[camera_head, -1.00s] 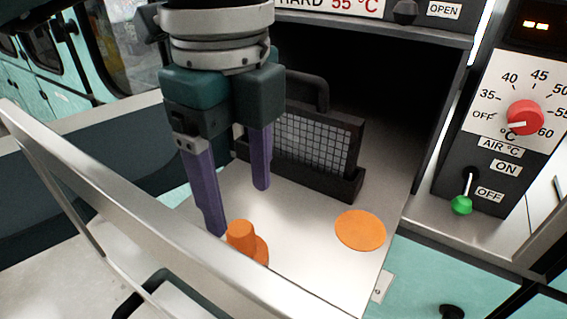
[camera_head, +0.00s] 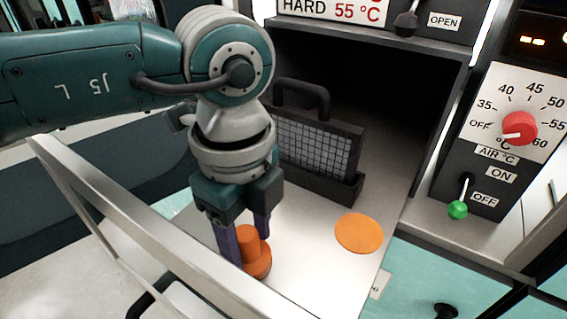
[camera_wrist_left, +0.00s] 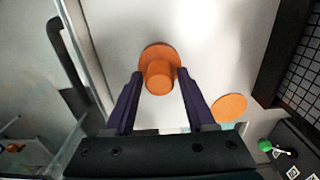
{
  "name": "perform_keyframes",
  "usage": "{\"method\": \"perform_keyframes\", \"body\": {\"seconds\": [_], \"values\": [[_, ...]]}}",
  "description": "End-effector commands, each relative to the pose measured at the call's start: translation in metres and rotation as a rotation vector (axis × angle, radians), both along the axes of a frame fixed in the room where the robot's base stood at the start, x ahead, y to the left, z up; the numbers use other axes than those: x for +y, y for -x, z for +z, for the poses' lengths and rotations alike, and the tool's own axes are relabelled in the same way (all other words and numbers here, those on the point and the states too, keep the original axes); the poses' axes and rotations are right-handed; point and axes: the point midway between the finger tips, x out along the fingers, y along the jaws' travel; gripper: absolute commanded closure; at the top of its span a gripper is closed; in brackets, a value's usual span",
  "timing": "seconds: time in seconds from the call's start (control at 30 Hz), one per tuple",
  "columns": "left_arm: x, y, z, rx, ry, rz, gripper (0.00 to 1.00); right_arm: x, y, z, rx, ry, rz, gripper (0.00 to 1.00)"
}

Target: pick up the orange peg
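The orange peg (camera_head: 258,262) stands upright on the pale metal shelf, with a wide round base and a narrower knob on top. It also shows in the left wrist view (camera_wrist_left: 159,76), between the finger ends. My left gripper (camera_head: 248,240) points down over it, one purple finger on each side of the knob. In the left wrist view my left gripper (camera_wrist_left: 160,74) is open, with narrow gaps between the fingers and the knob. My right gripper is not in view.
A flat orange disc (camera_head: 359,233) lies on the shelf to the right. A dark rack with a gridded panel (camera_head: 315,145) and a handle stands behind. A metal rail (camera_head: 150,235) runs along the front left. A control panel (camera_head: 505,130) is at the right.

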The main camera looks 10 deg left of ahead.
Motion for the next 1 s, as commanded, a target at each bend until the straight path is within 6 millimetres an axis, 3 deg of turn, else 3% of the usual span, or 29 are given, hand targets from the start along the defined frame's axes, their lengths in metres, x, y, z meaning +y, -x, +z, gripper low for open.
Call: {"method": "perform_keyframes", "body": {"seconds": [0.07, 0.47, 1.0], "values": [[0.0002, -0.0002, 0.0003, 0.000, 0.000, 0.000, 0.55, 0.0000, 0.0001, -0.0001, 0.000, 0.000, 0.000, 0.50], [0.0002, -0.0002, 0.0005, 0.000, 0.000, 0.001, 1.00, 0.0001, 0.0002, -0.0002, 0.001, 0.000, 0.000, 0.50], [0.0000, -0.0009, 0.0048, -0.002, 0.002, 0.001, 1.00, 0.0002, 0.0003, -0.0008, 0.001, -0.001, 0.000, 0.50]]}}
